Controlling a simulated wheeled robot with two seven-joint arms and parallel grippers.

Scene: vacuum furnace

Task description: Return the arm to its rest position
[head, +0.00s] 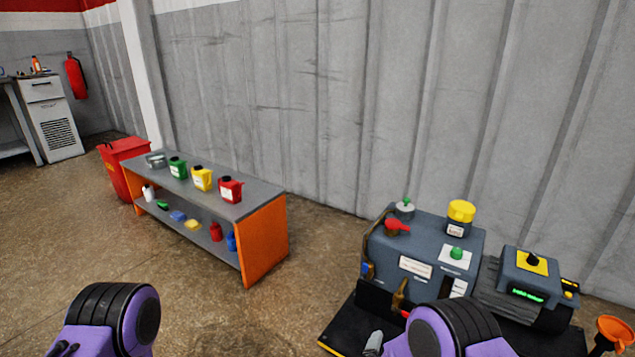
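A purple and black link of my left arm shows at the bottom left of the head view, over bare floor. A similar link of my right arm shows at the bottom right, in front of the grey vacuum pump (420,240) and hiding part of its lower front. Neither gripper can be seen, so I cannot tell what they hold. The pump stands on a black base (345,322) with a yellow edge. It has a yellow cap (461,211), a red handle (397,226) and a green knob (456,253) on it.
A grey-topped bench (262,195) with orange ends holds several coloured containers on its top and lower shelf. A red bin (124,146) stands behind it. An orange funnel (615,330) is at the right edge. Floor between bench and pump is clear.

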